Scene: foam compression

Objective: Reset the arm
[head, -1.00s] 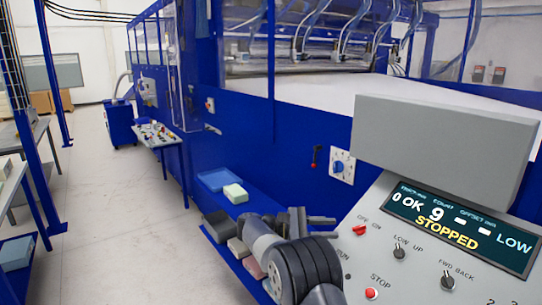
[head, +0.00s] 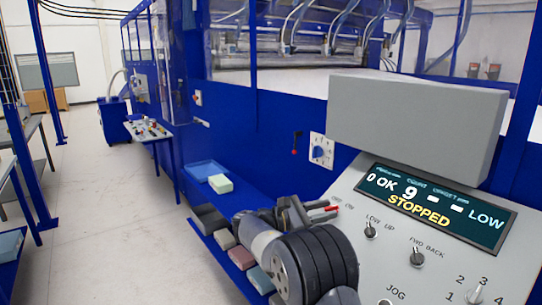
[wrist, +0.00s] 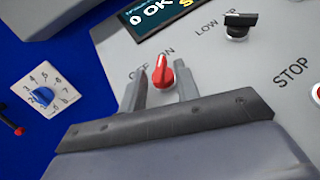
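My gripper (wrist: 160,88) is open in the wrist view, its two grey fingers apart. The red OFF/ON knob (wrist: 162,72) stands between and just past the fingertips; I cannot tell whether they touch it. In the head view my gripper (head: 298,210) is over the left edge of the sloped grey control panel (head: 385,265), next to the red knob (head: 331,208). My dark arm joints hide the panel's lower left part. The display (head: 433,207) reads STOPPED, OK 9 and LOW.
A grey box (head: 415,128) stands above the display. Black knobs (head: 371,230) sit right of my gripper. The left floor is clear.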

